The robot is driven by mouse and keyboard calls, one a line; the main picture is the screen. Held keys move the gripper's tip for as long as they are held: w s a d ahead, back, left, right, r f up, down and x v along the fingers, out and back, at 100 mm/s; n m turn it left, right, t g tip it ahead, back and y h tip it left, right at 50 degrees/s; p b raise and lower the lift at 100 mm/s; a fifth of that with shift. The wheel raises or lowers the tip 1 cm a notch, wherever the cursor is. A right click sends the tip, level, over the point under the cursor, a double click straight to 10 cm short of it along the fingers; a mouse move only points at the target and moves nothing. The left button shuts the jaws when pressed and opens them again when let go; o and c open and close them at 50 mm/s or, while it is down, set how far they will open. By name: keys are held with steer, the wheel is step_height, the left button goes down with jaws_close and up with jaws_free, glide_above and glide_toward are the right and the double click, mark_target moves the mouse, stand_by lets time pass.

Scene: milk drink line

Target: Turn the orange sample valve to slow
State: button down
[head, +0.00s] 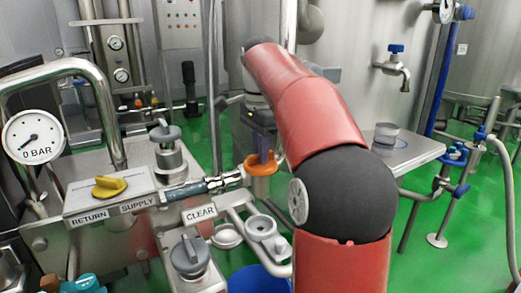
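The orange sample valve (261,167) is in the middle of the head view, at the end of a metal pipe with a clear section. My gripper (262,150) points down right at the valve's upright orange handle. Its fingers are small and dark here, so I cannot tell whether they are closed on the handle or only around it. My red arm hides what lies to the right of the valve. No "slow" mark is readable.
A yellow knob (109,187) sits above RETURN and SUPPLY labels at left. A grey knob (190,256) stands below the CLEAR label (200,214). A blue bucket (258,279) is under the valve. A gauge (33,137) reads 0 BAR. A steel side table (410,150) holds a cup (386,134).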

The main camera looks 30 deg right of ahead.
stand_by(0.3)
steer(key=n+p, duration=0.2)
steer(key=shift+r+n, duration=0.15)
steer(key=shift+n, duration=0.25)
steer(key=shift+n+p, duration=0.55)
steer(key=shift+n, duration=0.85)
steer(key=c, duration=1.5)
jaws_free()
steer(key=shift+o, duration=0.2)
